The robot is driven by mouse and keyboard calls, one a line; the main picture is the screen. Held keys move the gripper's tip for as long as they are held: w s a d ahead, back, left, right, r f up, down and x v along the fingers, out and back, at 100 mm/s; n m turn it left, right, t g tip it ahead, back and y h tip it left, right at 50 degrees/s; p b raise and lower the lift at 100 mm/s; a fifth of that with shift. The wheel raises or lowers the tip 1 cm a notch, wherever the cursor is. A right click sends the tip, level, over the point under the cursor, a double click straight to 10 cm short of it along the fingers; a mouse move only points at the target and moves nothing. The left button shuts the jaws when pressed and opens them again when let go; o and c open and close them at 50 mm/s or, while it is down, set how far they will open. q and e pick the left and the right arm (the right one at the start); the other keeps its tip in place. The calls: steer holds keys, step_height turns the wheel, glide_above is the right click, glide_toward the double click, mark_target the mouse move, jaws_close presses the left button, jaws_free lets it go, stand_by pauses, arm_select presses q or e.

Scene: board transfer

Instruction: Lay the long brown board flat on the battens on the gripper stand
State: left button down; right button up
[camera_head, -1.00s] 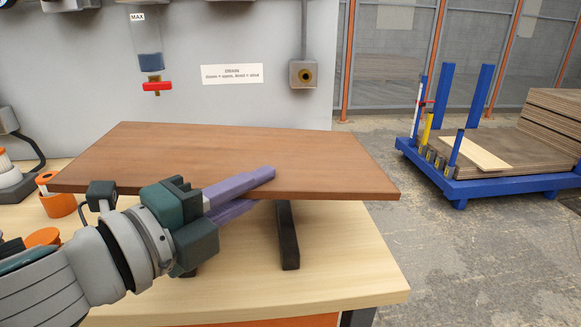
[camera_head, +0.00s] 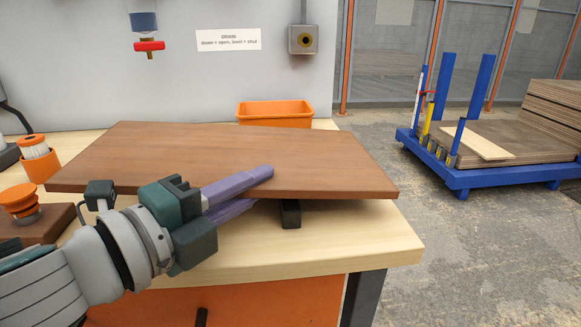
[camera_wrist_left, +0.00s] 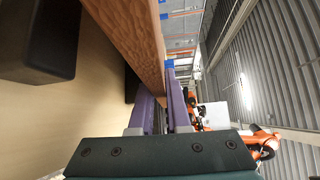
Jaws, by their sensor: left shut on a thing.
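The long brown board (camera_head: 230,155) is roughly level above the pale bench and hides much of its top. My left gripper (camera_head: 262,187) is shut on the board's near long edge, one purple finger above and one below. The board's edge (camera_wrist_left: 138,38) also runs between the fingers (camera_wrist_left: 163,100) in the left wrist view. The front end of a dark batten (camera_head: 290,214) shows under the board; in the wrist view a dark block (camera_wrist_left: 50,40) lies beside the board. I cannot tell if the board touches the batten. My right gripper is not in view.
An orange bin (camera_head: 275,113) stands behind the board. An orange cup (camera_head: 38,160) and other orange-topped parts (camera_head: 20,200) are at the left. The bench front (camera_head: 330,255) is clear. A blue cart (camera_head: 480,178) with stacked boards stands at the right on open floor.

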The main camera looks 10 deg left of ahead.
arm_select(q)
steer(key=shift+f+b, duration=0.3)
steer(key=shift+b, duration=0.05)
stand_by(0.5)
steer(key=c, duration=0.8)
jaws_free()
steer(key=shift+o, duration=0.2)
steer(key=shift+f, duration=0.15)
